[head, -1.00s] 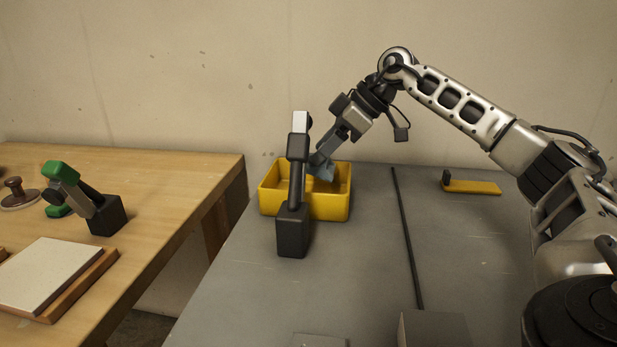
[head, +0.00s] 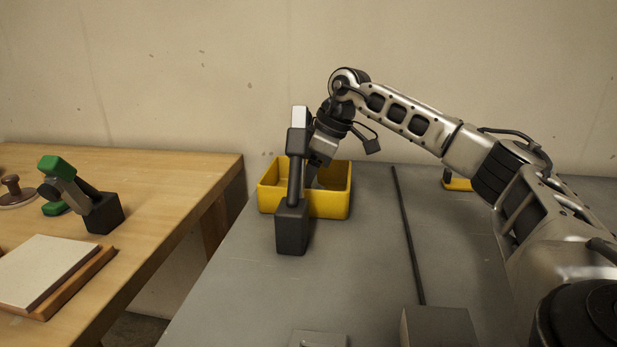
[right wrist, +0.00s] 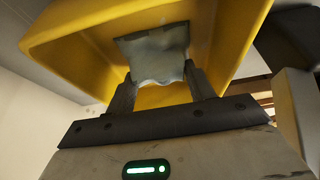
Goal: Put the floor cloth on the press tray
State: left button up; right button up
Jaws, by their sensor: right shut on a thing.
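The floor cloth, a crumpled grey-blue piece (right wrist: 158,52), is between the fingertips of my right gripper (right wrist: 163,85) in the right wrist view. The gripper is shut on it. In the head view my right gripper (head: 314,178) is at the yellow bin (head: 332,205), partly behind a dark post, and the cloth is mostly hidden there. The bin's yellow walls surround the cloth in the wrist view. No thing is clearly identifiable as the press tray. A pale slab on a wooden board (head: 85,290) lies on the left table. My left gripper is out of view.
A dark upright post on a block (head: 292,228) stands in front of the bin. A thin black rod (head: 408,235) lies along the grey table. A green-topped device (head: 58,166) stands on the wooden table (head: 160,190). A gap separates the tables.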

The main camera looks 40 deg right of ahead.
jog(key=o, duration=1.4)
jog(key=shift+f, duration=0.25)
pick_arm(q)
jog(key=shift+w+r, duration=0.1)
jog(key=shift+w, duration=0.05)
pick_arm(e)
jog(key=shift+r, duration=0.1)
jog(key=shift+r, duration=0.4)
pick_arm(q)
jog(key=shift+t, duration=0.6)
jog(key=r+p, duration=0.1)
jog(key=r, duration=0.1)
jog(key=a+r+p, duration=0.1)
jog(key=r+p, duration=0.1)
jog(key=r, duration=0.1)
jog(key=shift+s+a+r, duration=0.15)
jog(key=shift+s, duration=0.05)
pick_arm(e)
jog(key=v, duration=1.1)
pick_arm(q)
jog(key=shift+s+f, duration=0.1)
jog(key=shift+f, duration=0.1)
pick_arm(e)
jog(key=shift+d+r, duration=0.1)
